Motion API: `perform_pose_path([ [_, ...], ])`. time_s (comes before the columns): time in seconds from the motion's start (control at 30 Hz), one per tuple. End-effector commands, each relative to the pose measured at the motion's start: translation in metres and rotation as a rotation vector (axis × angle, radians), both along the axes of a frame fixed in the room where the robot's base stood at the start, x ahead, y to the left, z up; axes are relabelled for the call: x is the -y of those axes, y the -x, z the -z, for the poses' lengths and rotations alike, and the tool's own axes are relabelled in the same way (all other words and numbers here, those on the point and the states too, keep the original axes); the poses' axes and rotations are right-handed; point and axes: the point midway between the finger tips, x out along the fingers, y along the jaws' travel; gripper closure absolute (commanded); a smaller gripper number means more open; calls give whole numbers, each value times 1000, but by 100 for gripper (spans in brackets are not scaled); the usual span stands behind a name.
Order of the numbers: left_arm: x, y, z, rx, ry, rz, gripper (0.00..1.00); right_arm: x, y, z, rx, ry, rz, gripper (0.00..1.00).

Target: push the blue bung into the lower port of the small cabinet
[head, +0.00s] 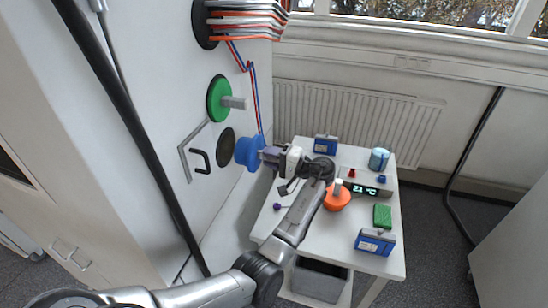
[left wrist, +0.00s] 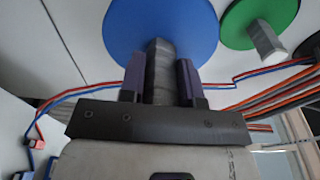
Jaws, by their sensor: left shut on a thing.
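The blue bung (head: 247,153) is a round blue plug with a grey grip tab. My left gripper (head: 268,155) is shut on its tab and holds it level in front of the cabinet's side wall. In the left wrist view the blue disc (left wrist: 160,25) fills the top, with its grey tab between my fingers (left wrist: 159,80). The lower port (head: 226,147) is a dark round opening in the small cabinet (head: 160,150), just left of the bung. The bung appears apart from the port. A green bung (head: 218,98) sits above it on the same wall. My right gripper is not seen.
A black handle (head: 201,161) with a grey bracket is left of the port. Cables (head: 245,20) enter higher up. A white table (head: 330,235) to the right carries blue boxes, an orange bung (head: 338,197), a display unit (head: 366,188) and a green block (head: 382,216).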

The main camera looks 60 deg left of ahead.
Motion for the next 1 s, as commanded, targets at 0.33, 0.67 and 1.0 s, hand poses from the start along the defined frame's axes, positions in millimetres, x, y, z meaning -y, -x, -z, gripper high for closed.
perform_pose_path([
  [0.33,-13,10,-1,1,-3,0,100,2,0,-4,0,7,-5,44],
  [0.67,-23,18,-1,2,-2,-1,100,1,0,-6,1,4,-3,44],
  [1.0,-22,18,-2,1,-2,0,100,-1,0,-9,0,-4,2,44],
])
